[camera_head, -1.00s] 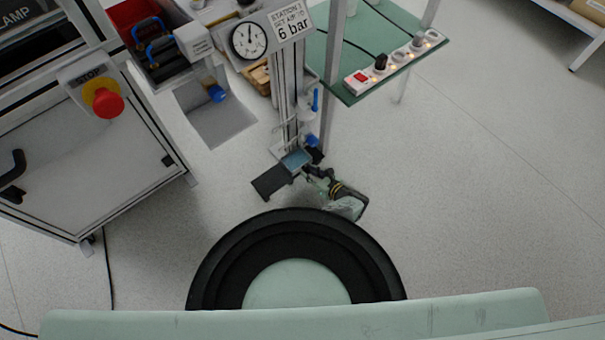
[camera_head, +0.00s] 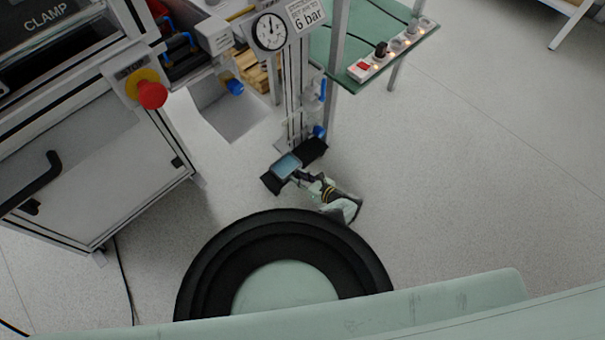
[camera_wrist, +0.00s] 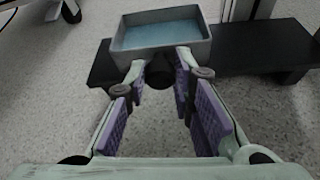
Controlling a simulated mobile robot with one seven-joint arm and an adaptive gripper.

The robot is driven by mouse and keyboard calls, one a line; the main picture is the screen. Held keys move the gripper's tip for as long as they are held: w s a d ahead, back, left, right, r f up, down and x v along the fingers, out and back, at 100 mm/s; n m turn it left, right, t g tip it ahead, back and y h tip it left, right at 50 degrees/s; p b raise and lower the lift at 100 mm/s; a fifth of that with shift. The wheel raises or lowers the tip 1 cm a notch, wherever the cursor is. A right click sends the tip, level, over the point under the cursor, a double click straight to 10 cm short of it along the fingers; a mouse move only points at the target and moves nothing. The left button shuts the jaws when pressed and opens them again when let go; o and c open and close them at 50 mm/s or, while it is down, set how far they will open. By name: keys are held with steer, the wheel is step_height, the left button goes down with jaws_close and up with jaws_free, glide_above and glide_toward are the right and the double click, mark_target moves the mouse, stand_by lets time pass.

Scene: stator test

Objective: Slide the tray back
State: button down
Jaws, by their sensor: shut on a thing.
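The tray (camera_wrist: 128,48) is a small grey open box with a light blue inside, on a long black plate (camera_wrist: 265,45). In the head view the tray (camera_head: 287,166) sits towards the plate's left, nearer end, and most of the bare plate (camera_head: 314,149) shows to its right. My gripper (camera_wrist: 160,72) reaches the tray's near side, its purple-padded fingers around a dark round handle (camera_wrist: 159,77) there. The gripper is shut on that handle. In the head view my gripper (camera_head: 302,176) is small, and its grip is hard to make out.
A metal post with a pressure gauge (camera_head: 270,31) stands behind the plate. A green shelf with a power strip (camera_head: 394,50) is to the right. A cabinet with a red stop button (camera_head: 152,94) is at left. Open floor lies to the right.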

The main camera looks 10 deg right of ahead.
mark_target(287, 179)
steer(key=shift+s+a+f+p, duration=0.1)
steer(key=shift+s+a+p, duration=0.5)
steer(key=shift+s+a, duration=0.45)
steer(key=shift+a, duration=0.15)
steer(key=c, duration=1.4)
jaws_free()
steer(key=shift+w, duration=0.1)
steer(key=shift+o, duration=0.2)
steer(key=shift+w, duration=0.15)
